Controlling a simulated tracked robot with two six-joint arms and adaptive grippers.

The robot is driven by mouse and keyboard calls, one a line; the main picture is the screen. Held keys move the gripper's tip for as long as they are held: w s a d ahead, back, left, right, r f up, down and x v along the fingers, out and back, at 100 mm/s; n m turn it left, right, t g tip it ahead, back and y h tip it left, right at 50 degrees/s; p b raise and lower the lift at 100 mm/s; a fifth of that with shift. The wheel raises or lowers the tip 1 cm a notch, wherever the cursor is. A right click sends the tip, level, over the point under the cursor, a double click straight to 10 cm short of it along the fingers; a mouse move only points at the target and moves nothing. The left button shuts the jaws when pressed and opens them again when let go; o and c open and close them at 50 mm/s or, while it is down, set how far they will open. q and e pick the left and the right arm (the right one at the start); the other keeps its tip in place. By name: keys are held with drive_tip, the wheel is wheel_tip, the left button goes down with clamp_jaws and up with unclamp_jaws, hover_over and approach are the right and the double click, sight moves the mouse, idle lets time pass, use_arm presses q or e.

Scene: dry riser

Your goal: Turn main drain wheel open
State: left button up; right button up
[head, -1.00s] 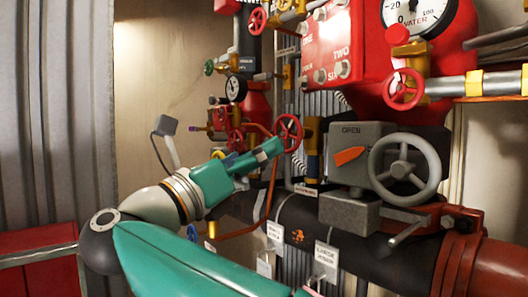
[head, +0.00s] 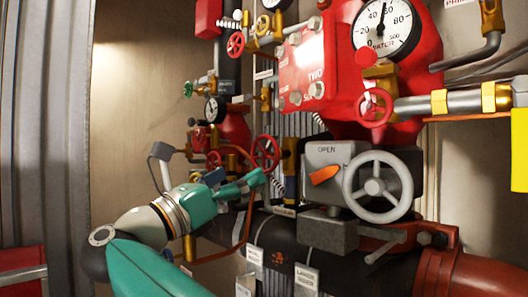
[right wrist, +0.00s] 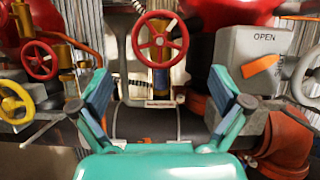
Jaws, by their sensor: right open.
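A red five-hole handwheel (head: 265,153) on a brass valve stands in the middle of the head view. It also shows in the right wrist view (right wrist: 160,36), upright and centred beyond my fingers; no label naming it is readable. My right gripper (head: 252,182) is just below and left of this wheel in the head view. In the right wrist view my right gripper (right wrist: 160,88) has its teal fingers spread wide with nothing between them. The wheel appears clear of both fingertips. My left gripper is not in view.
A large grey handwheel (head: 378,187) and a grey box (head: 328,160) marked OPEN with an orange pointer stand to the right. Another red wheel (right wrist: 38,60) and a yellow wheel (right wrist: 17,102) are at the left in the wrist view. A dark pipe (head: 285,240) runs below.

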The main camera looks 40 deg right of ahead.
sight(262, 160)
drive_tip(key=p+x, duration=0.2)
drive_tip(key=x, duration=0.5)
drive_tip(key=shift+d, duration=0.15)
drive_tip(key=c, duration=1.1)
